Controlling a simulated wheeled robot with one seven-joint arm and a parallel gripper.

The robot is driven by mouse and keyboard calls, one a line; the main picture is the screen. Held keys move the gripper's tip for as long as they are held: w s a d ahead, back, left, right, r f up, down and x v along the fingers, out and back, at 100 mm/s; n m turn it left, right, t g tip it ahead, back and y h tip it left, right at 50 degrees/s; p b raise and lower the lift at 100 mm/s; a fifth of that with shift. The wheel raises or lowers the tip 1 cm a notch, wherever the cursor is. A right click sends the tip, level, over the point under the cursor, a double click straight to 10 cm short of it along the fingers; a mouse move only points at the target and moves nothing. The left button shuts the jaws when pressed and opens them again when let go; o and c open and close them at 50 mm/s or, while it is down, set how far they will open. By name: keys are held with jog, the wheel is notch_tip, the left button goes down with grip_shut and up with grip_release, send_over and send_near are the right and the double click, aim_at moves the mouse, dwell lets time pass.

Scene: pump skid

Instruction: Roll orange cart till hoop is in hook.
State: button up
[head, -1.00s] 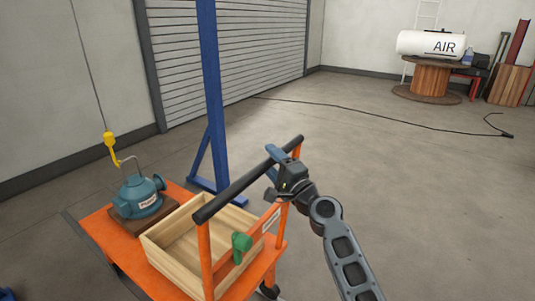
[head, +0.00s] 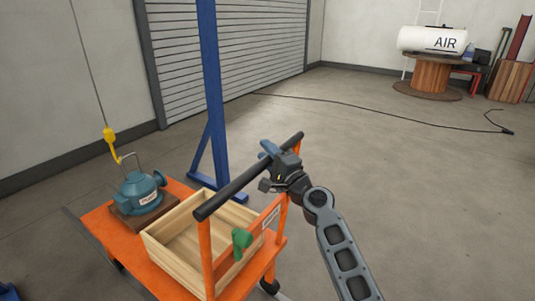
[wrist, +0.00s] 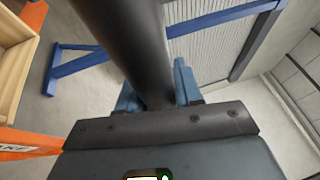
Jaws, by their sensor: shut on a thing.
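The orange cart (head: 95,221) stands at lower left in the head view. My gripper (head: 268,150) is shut on the cart's black push handle (head: 230,188), near its far end. In the wrist view the handle (wrist: 125,40) runs between the two blue fingers. A blue-green pump (head: 140,194) sits on the cart on a brown base, with a grey hoop (head: 131,157) on top. The yellow hook (head: 111,143) hangs on a thin line just left of the hoop. They look very close; I cannot tell whether the hoop is inside the hook.
An open wooden box (head: 190,240) rides on the cart beside the pump. A blue upright post (head: 211,90) with braced feet stands just behind the cart. A black hose (head: 380,111) lies across the floor.

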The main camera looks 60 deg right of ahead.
grip_shut()
jog(key=w+b, duration=0.1)
jog(key=w, duration=1.2)
jog(key=shift+f, duration=0.1)
jog(key=o, duration=0.9)
grip_release()
jog(key=shift+v, duration=3.9)
jog(key=shift+f, duration=0.1)
